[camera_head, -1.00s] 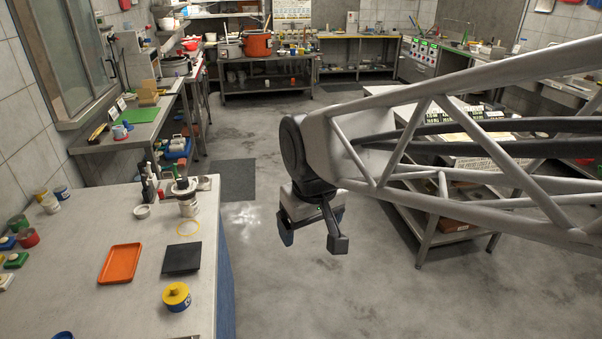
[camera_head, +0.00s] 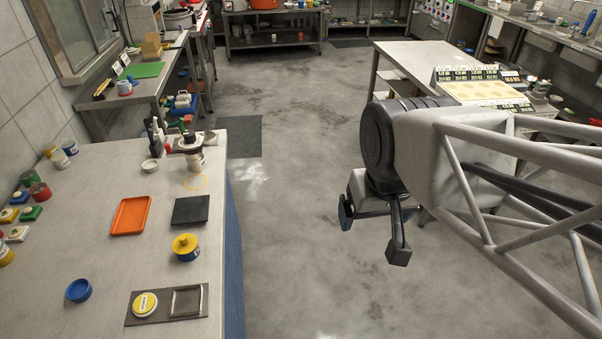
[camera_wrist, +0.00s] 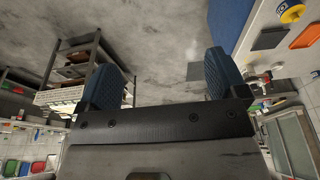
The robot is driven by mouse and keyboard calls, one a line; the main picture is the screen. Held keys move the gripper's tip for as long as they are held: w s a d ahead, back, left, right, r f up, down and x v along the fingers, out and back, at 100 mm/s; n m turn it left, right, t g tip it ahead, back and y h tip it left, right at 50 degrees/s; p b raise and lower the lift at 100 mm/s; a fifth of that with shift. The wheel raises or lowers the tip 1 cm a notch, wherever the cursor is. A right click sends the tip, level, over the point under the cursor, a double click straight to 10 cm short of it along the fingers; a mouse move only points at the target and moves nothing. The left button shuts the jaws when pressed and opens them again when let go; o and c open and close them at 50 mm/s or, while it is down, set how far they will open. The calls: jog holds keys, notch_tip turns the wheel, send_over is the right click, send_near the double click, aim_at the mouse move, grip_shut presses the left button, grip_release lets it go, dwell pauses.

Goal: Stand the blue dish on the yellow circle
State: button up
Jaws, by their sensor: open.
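The blue dish (camera_head: 78,290) is a small round open dish. It stands on the near left part of the pale counter. The yellow circle (camera_head: 195,182) is a thin ring outline on the counter's far right part, just in front of a white jar with a dark top. The ring looks empty. My gripper (camera_head: 372,235) hangs over the open floor to the right of the counter, well apart from dish and circle. Its jaws are spread with nothing between them. In the wrist view the two blue finger pads (camera_wrist: 160,82) stand wide apart. The dish is not clearly seen there.
On the counter (camera_head: 100,245) are an orange tray (camera_head: 131,216), a black square plate (camera_head: 191,210), a blue-yellow pot (camera_head: 186,247) and a dark board (camera_head: 195,313) with a yellow-white lid. Several coloured jars line its left edge. Counter space around the dish is clear.

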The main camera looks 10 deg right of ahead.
jog(key=shift+w, duration=0.1)
jog(key=w+a+f+n+y, duration=0.1)
jog(key=w+a+f+n, duration=0.15)
jog(key=w+a, duration=0.55)
jog(key=w+a+f+n+g+y, duration=0.1)
jog(key=w+a+n, duration=0.3)
jog(key=a, duration=0.8)
jog(key=w+a+f+n+y, duration=0.15)
jog(key=w+a+n, duration=0.25)
jog(key=w+a, duration=0.45)
jog(key=n+g+y, duration=0.1)
jog(key=n+g, duration=0.1)
jog(key=n, duration=0.6)
send_near(78, 287)
jog(key=f, duration=0.1)
jog(key=shift+s+a+f, duration=0.2)
jog(key=shift+a, duration=0.1)
jog(key=shift+x, duration=1.25)
jog(key=shift+f, duration=0.15)
